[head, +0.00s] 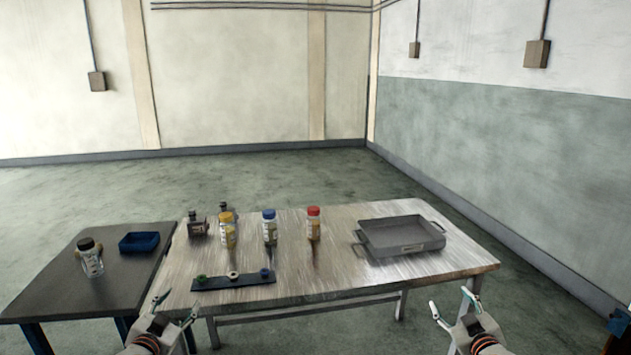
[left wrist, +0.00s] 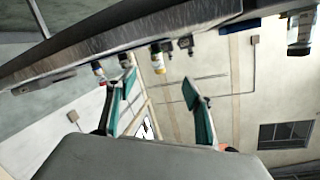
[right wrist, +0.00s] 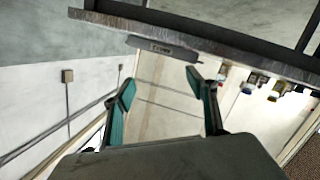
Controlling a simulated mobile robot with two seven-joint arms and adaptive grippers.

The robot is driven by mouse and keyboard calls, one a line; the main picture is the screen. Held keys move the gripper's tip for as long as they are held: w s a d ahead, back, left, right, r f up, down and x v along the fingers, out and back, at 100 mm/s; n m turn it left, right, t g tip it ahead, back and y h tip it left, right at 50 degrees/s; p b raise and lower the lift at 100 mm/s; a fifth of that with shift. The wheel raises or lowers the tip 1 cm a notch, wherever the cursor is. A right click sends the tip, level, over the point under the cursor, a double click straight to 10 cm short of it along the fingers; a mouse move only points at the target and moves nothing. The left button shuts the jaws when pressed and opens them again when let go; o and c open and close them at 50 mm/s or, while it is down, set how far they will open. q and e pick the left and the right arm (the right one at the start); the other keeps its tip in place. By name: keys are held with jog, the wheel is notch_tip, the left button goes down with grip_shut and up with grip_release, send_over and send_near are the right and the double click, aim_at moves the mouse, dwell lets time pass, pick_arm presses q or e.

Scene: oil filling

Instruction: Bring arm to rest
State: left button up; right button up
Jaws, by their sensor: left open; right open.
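My left gripper (head: 175,312) is open and empty in the head view, in front of the metal table's near left edge. Its two teal-padded fingers stand apart in the left wrist view (left wrist: 160,92). My right gripper (head: 455,312) is open and empty in front of the table's near right edge. Its fingers are also apart with nothing between them in the right wrist view (right wrist: 162,92). Neither gripper touches anything. The upper parts of both arms are out of the head view.
The metal table (head: 340,277) holds a grey tray (head: 402,236), bottles with yellow, blue (head: 269,228) and red (head: 313,223) caps, small dark items (head: 197,226) and a black strip (head: 215,284) with rings. A dark side table (head: 60,290) carries a black-capped bottle (head: 90,260) and blue bin (head: 139,242).

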pick_arm(q)
jog(key=s+d+f+g+h, duration=0.1)
jog(key=s+d+f, duration=0.4)
jog(key=s, duration=0.7)
jog(key=s+d+f+g+h, duration=0.1)
jog(key=s+d+f, duration=0.4)
jog(key=s, duration=0.8)
jog(key=s+d+f+g, duration=0.3)
jog(key=s+d+f, duration=0.3)
jog(key=s+f, duration=0.4)
jog(key=s, duration=0.3)
jog(key=shift+n+h, duration=0.4)
pick_arm(e)
jog(key=s+a+f+g+y, duration=0.1)
jog(key=s+a+f, duration=0.4)
jog(key=s, duration=0.7)
jog(key=s+a+f+g+y, duration=0.1)
jog(key=s+a+f, duration=0.4)
jog(key=s, duration=0.8)
jog(key=s+a+f+g, duration=0.3)
jog(key=s+a+f, duration=0.3)
jog(key=s+f, duration=0.4)
jog(key=s, duration=0.3)
jog(key=shift+m+y, duration=0.4)
